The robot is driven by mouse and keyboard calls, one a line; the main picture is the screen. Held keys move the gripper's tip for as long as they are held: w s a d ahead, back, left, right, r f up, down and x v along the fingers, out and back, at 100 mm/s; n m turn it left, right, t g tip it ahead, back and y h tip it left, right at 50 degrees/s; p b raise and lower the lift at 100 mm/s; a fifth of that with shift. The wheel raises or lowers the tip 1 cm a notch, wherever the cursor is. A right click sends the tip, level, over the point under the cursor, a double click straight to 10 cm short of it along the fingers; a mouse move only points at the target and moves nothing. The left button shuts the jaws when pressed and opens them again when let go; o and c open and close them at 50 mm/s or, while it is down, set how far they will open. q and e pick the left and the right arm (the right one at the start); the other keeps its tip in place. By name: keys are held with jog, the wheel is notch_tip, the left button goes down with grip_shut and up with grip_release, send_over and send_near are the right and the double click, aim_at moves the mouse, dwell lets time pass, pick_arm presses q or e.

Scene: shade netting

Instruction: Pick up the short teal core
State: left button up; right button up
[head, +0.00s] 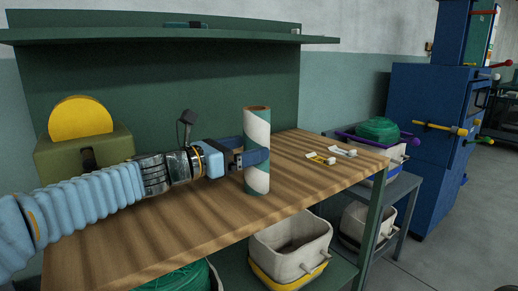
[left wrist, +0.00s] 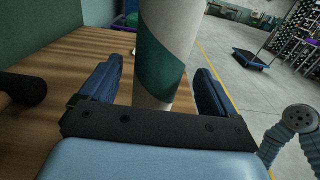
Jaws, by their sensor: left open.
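The teal core (head: 257,150) is an upright tube with teal and off-white diagonal bands and a brown hollow top. It stands on the wooden bench (head: 180,230). My left gripper (head: 258,158) reaches in from the left with its fingers level with the tube's middle. In the left wrist view the tube (left wrist: 165,55) stands between the two open blue fingers (left wrist: 155,88), with a gap visible beside the right finger. The tube's far side is hidden. My right gripper is not in the head view.
Two small tags (head: 321,158) lie on the bench to the right of the tube. A green box with a yellow disc (head: 81,118) stands at the back left. A green shelf (head: 170,34) overhangs the bench. A pale bin (head: 290,240) sits below. The bench's right end is mostly clear.

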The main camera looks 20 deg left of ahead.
aim_at(263, 141)
pick_arm(q)
jog(key=x, duration=0.5)
jog(key=shift+w+d+r+p, duration=0.1)
jog(key=shift+w+r+p, duration=0.15)
jog(key=shift+r+p, duration=0.1)
jog(key=c, duration=1.2)
